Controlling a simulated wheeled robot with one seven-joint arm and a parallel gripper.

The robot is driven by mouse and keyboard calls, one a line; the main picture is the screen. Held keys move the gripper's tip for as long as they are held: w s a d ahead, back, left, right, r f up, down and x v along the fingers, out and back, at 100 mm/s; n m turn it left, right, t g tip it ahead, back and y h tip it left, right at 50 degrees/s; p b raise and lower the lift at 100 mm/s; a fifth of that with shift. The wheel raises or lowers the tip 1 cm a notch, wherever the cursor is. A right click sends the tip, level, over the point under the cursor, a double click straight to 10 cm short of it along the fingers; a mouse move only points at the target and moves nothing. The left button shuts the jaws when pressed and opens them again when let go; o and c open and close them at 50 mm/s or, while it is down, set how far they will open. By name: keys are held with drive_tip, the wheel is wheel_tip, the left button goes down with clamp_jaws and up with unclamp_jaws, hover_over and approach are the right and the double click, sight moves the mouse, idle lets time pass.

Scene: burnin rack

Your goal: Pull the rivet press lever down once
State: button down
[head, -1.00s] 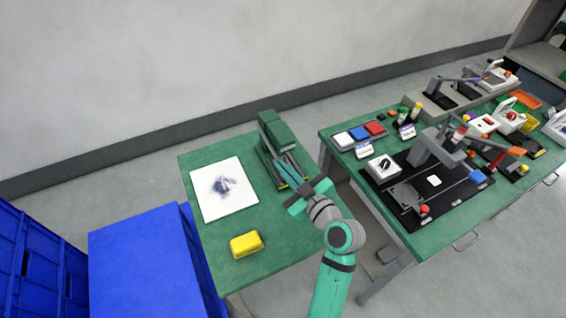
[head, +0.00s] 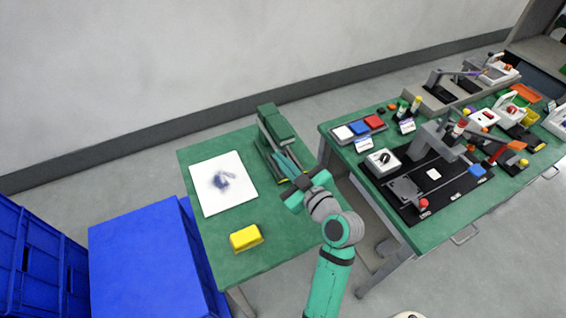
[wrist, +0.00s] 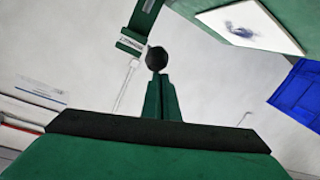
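The green rivet press (head: 277,128) stands at the back right of the smaller green table. In the wrist view its green frame (wrist: 146,14) shows at the top, with a pale label plate. A round black knob (wrist: 157,58), which looks like the lever's end, sits just beyond my fingertips. My gripper (head: 287,163) reaches over the table's right edge towards the press. In the wrist view my gripper's green fingers (wrist: 158,78) lie together, with a thin seam between them. I cannot tell whether they touch the knob. Most of the lever is hidden behind my gripper in the head view.
A white sheet with a dark blue smudge (head: 239,196) and a yellow block (head: 246,238) lie on the same table. Blue crates (head: 140,262) stand at left. A larger green table (head: 455,225) at right carries several devices, with a gap between the tables.

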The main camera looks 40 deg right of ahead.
drive_tip(key=s+a, duration=0.1)
drive_tip(key=s, duration=0.8)
drive_tip(key=shift+a+f, duration=0.25)
drive_tip(key=shift+a, duration=0.1)
idle(0.7)
